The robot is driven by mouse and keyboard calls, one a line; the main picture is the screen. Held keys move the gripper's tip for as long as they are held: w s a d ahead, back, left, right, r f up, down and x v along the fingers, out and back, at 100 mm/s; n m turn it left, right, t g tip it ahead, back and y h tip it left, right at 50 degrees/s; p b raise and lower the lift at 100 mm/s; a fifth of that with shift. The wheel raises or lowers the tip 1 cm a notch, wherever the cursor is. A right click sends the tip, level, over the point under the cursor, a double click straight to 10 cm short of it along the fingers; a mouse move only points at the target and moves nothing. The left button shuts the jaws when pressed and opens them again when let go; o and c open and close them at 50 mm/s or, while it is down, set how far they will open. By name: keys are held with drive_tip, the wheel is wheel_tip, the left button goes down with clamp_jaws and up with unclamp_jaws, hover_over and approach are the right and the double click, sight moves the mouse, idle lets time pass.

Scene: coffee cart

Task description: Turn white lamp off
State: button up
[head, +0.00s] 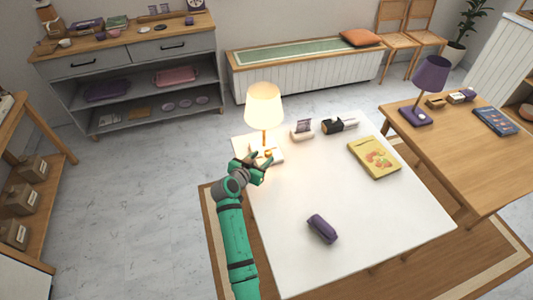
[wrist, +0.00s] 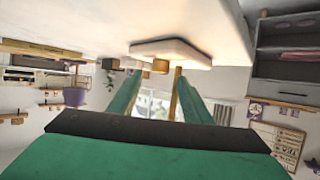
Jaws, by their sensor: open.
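A thin brass pole (wrist: 177,88) shows behind the knob. My green gripper (head: 260,165) is open and empty, just in front of the lamp base. In the wrist view its two fingers (wrist: 155,82) spread on either side of the knob. I cannot tell whether a fingertip touches the base or knob.
On the white table (head: 340,210) lie a purple cylinder-like case (head: 322,228), a yellow book (head: 374,158), a small pale device (head: 302,129) and a black-and-white item (head: 340,125). A purple lamp (head: 430,78) stands on the wooden table at right. The table's middle is clear.

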sight(268, 153)
drive_tip(key=shift+x, duration=2.35)
drive_tip(key=c, duration=1.1)
